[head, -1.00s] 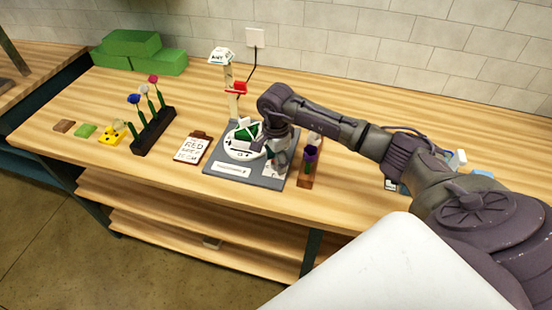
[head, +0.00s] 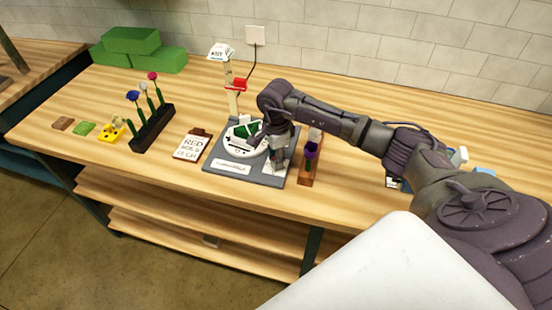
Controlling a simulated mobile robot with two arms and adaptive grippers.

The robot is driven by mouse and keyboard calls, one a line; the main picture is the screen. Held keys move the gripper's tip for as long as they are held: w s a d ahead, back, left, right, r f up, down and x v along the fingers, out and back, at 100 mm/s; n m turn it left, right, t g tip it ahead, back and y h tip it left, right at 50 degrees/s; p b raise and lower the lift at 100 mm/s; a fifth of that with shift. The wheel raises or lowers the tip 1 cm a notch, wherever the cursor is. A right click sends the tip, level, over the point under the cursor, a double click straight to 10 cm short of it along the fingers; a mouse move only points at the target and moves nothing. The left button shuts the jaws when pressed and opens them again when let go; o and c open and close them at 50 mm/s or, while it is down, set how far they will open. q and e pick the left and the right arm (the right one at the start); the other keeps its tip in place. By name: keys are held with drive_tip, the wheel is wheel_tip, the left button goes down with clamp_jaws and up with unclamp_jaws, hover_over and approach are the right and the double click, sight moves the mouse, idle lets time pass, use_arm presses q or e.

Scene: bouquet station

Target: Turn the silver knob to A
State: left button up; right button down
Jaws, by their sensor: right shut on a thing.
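The grey station base (head: 215,163) stands on the bench with a white round plate (head: 236,150) on it and a green piece (head: 244,129) on the plate. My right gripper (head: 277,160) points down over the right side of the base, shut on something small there. This appears to be the silver knob, but the gripper and wrist hide it and its letter marks are too small to read. A white label patch shows beside the fingers. My left gripper is out of view.
A clipboard with a written card (head: 191,146) lies left of the base. A dark rack (head: 154,130) holds several flowers. A purple flower (head: 311,150) lies in a brown holder to the right. A post with a red part (head: 236,85) rises behind. Green blocks (head: 140,52) sit at the back left.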

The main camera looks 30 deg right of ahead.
drive_tip(key=m+b, duration=0.1)
drive_tip(key=m, duration=0.2)
drive_tip(key=shift+f+b, duration=0.1)
drive_tip(key=shift+b, duration=0.3)
drive_tip(key=m+b, duration=0.1)
drive_tip(key=m, duration=0.4)
drive_tip(key=shift+b, duration=0.4)
drive_tip(key=m+b, duration=0.1)
drive_tip(key=m, duration=0.2)
drive_tip(key=shift+m, duration=0.3)
drive_tip(key=m+b, duration=0.1)
drive_tip(key=m, duration=0.3)
drive_tip(key=shift+m, duration=0.3)
drive_tip(key=m, duration=0.9)
drive_tip(key=shift+r+b, duration=0.2)
drive_tip(key=shift+b, duration=0.1)
drive_tip(key=m, duration=0.4)
drive_tip(key=shift+m, duration=0.3)
drive_tip(key=shift+d+m+p, duration=0.1)
drive_tip(key=shift+m+p, duration=0.3)
drive_tip(key=shift+m, duration=1.7)
